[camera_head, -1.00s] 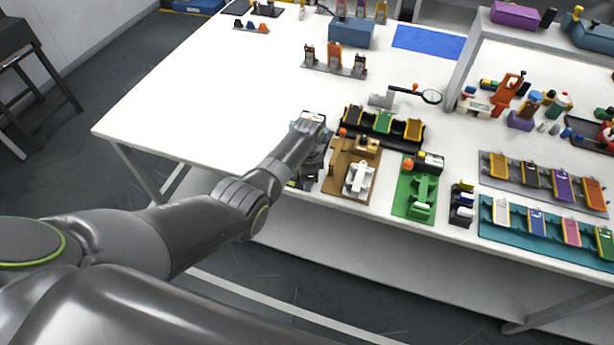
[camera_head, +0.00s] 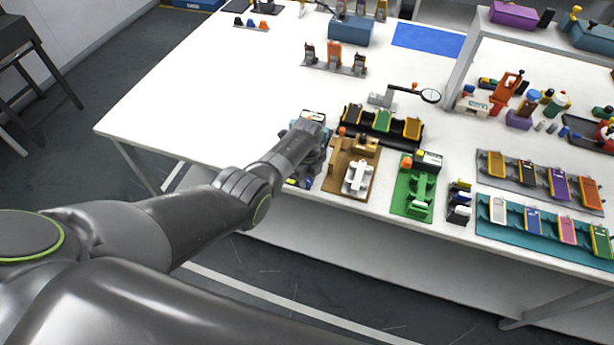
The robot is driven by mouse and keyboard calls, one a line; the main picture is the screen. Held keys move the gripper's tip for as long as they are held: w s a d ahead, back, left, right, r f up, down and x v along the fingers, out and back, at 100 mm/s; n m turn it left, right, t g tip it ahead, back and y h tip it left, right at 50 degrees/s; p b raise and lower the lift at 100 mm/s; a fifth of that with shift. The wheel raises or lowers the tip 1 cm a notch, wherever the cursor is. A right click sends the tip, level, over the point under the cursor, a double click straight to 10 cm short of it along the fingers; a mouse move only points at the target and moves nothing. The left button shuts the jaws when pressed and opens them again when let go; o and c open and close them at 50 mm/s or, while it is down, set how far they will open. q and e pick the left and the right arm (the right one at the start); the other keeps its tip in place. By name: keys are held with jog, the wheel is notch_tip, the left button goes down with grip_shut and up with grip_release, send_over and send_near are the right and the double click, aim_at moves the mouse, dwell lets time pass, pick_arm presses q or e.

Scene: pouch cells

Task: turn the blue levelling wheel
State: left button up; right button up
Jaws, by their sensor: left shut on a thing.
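My left gripper (camera_head: 312,150) is at the front edge of the white table, left of the brown fixture. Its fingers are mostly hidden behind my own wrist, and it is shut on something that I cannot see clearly. A device with blue parts (camera_head: 314,116) shows only in bits around the wrist. The blue levelling wheel itself cannot be made out; the gripper and wrist cover that spot. My right gripper is not in view.
Right of the gripper stand a brown fixture (camera_head: 338,181) with a white part, a green fixture (camera_head: 400,207) and a black rack (camera_head: 420,143) of coloured pouches. A magnifier (camera_head: 430,96) stands behind.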

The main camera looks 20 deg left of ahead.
pick_arm(q)
jog(key=shift+m, duration=1.3)
jog(key=shift+w+m, duration=0.1)
jog(key=shift+m, duration=0.2)
jog(key=o, duration=0.7)
jog(key=shift+r+p, duration=0.4)
jog(key=shift+r, duration=0.2)
notch_tip(320, 180, up, 5)
jog(key=shift+f+p, duration=0.1)
jog(key=shift+p, duration=0.6)
notch_tip(320, 180, up, 12)
jog(key=shift+f+b, duration=0.25)
jog(key=shift+b, duration=0.25)
